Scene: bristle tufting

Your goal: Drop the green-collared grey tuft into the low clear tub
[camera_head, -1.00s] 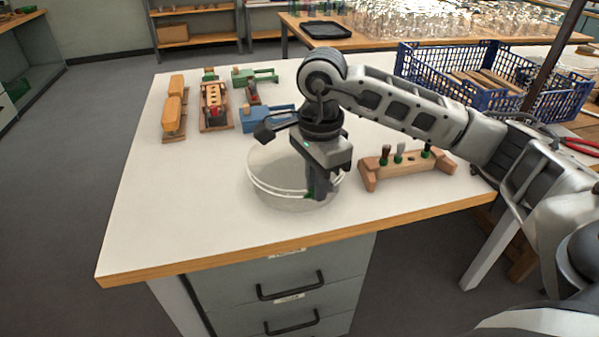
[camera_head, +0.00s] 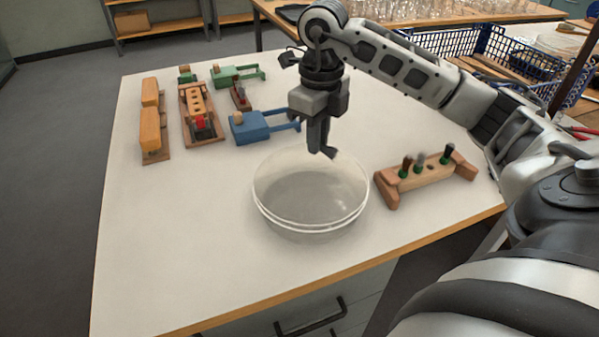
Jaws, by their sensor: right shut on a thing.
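The low clear tub (camera_head: 311,224) is a round, see-through bowl standing on the white table; it looks empty. My right gripper (camera_head: 322,150) points down above the tub's far rim, with its fingers shut. The green-collared grey tuft in its grip is hidden by the fingers and cannot be made out now. A wooden rack (camera_head: 432,175) right of the tub holds a brown tuft (camera_head: 406,164), a grey tuft (camera_head: 420,159) and a dark tuft (camera_head: 448,152), with green at their collars. My left gripper is not in view.
A blue clamp block (camera_head: 252,127) stands just behind the tub. Wooden brush fixtures (camera_head: 150,128) and a green-ended tool (camera_head: 240,76) stand at the back left. A blue crate (camera_head: 500,58) is at the back right. The table's front left is clear.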

